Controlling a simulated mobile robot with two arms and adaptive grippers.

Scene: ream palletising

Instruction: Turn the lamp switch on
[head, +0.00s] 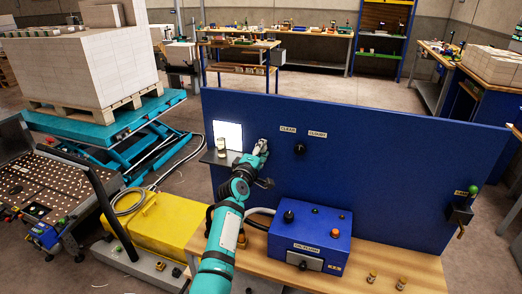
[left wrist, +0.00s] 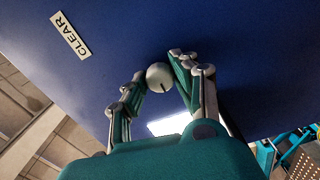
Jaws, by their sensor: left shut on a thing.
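A round pale knob with a dark line (left wrist: 159,77) sits on the blue panel (head: 380,165) and shows between my fingers in the left wrist view. I take it for the lamp switch. My left gripper (head: 262,146) is shut on this knob, its fingers on either side; it also shows in the left wrist view (left wrist: 160,82). In the head view the gripper hides the knob. A bright white square (head: 228,135) is just left of the gripper. My right gripper is not in view.
A dark knob (head: 299,149) sits right of my gripper, below the CLEAR (head: 288,129) and CLOUDY (head: 317,134) labels. A small shelf (head: 212,158) holds a jar (head: 221,147). A blue box (head: 310,238) stands on the wooden bench (head: 390,262).

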